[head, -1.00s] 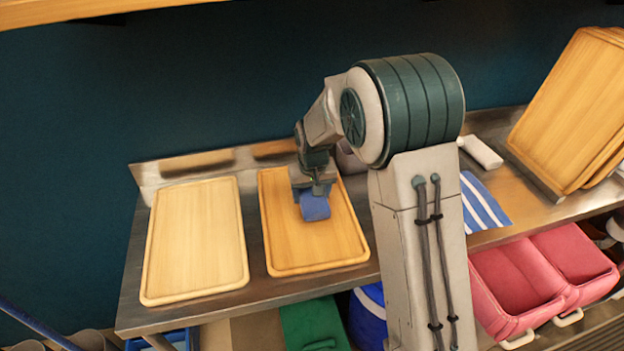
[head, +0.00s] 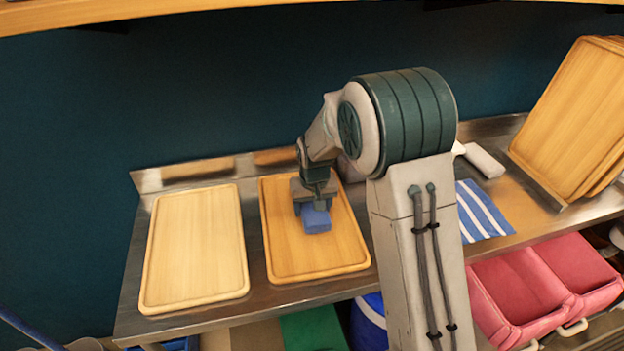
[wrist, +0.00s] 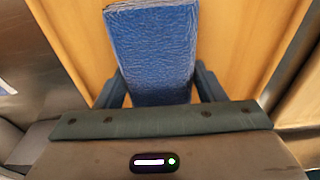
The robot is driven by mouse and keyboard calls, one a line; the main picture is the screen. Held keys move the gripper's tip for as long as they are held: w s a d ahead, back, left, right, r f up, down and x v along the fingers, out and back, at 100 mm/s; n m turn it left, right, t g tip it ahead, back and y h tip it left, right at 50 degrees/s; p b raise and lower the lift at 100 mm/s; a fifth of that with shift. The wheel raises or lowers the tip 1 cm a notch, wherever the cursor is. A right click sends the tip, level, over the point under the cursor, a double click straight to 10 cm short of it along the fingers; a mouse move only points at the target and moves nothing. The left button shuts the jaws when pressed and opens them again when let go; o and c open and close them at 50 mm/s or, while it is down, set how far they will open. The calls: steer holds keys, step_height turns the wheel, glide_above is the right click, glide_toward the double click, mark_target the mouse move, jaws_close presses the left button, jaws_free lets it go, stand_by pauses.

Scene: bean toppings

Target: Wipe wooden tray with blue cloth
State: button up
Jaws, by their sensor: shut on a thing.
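Two wooden trays lie flat side by side on the metal counter. My gripper (head: 312,203) is over the right-hand wooden tray (head: 283,240), which also fills much of the wrist view (wrist: 240,50). The gripper points down and is shut on a folded blue cloth (head: 316,220). The cloth shows large between the fingers in the wrist view (wrist: 152,50). It is at or just above the tray's middle; I cannot tell whether it touches. The left wooden tray (head: 195,250) is bare. My arm hides part of the counter to the right.
The metal counter (head: 255,300) runs along a dark wall. A blue-and-white striped cloth (head: 484,210) and a white roll-like item (head: 484,160) lie right of my arm. Wooden trays (head: 570,120) lean in a stack at the right. Pink bins (head: 520,290) stand below the counter.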

step_height(320, 180, up, 4)
steer(key=shift+s+f+p, duration=0.1)
steer(key=shift+f+p, duration=0.05)
steer(key=shift+p, duration=0.65)
steer(key=shift+r+p, duration=0.4)
steer(key=shift+r, duration=0.25)
steer(key=shift+r+p, duration=0.9)
steer(key=shift+r, duration=0.7)
steer(key=shift+f, duration=0.1)
